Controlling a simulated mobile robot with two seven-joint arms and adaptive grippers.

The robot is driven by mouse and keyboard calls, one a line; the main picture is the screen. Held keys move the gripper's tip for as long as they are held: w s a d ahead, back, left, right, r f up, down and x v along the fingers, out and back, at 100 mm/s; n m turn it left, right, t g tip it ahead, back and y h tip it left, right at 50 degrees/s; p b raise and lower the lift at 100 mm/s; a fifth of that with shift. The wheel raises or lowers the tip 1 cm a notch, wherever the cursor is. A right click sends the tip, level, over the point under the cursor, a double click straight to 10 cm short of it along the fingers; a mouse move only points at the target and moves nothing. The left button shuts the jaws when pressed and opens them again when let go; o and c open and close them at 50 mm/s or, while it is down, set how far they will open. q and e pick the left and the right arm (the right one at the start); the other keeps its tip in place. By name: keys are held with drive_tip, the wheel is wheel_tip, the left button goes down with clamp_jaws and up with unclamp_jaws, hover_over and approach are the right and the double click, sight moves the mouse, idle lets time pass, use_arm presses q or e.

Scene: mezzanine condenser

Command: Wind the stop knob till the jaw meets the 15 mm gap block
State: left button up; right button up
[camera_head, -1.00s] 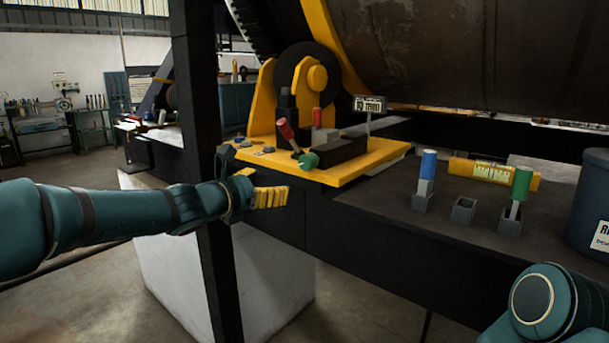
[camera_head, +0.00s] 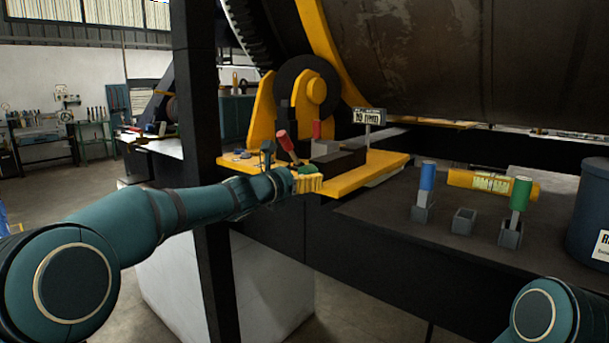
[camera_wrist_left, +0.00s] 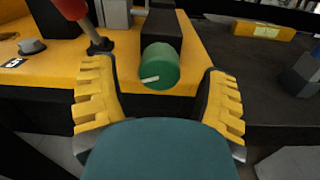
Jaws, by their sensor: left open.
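The stop knob (camera_wrist_left: 160,66) is a round green knob with a white mark on its face, at the front of a black slide block. In the head view only a green patch of it (camera_head: 307,169) shows above my fingers. My left gripper (camera_wrist_left: 158,78) is open, its yellow fingers on either side of the knob with gaps showing; contact is not visible. A red-topped block (camera_head: 316,131) stands by the grey jaw part (camera_head: 325,147) on the yellow base plate (camera_head: 362,180). I cannot tell the gap there. My right gripper is out of view.
A red-handled lever (camera_head: 285,140) leans close to the left finger. A small sign (camera_head: 368,116) stands behind, its text unclear. On the dark bench, blue (camera_head: 427,176) and green (camera_head: 521,192) handled blocks stand in holders, beside an empty holder (camera_head: 464,221). A dark post rises at left.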

use_arm(q)
drive_tip(key=shift+w+d, duration=0.4)
drive_tip(key=shift+w, duration=0.2)
drive_tip(key=c, duration=1.2)
drive_tip(key=shift+m, duration=0.4)
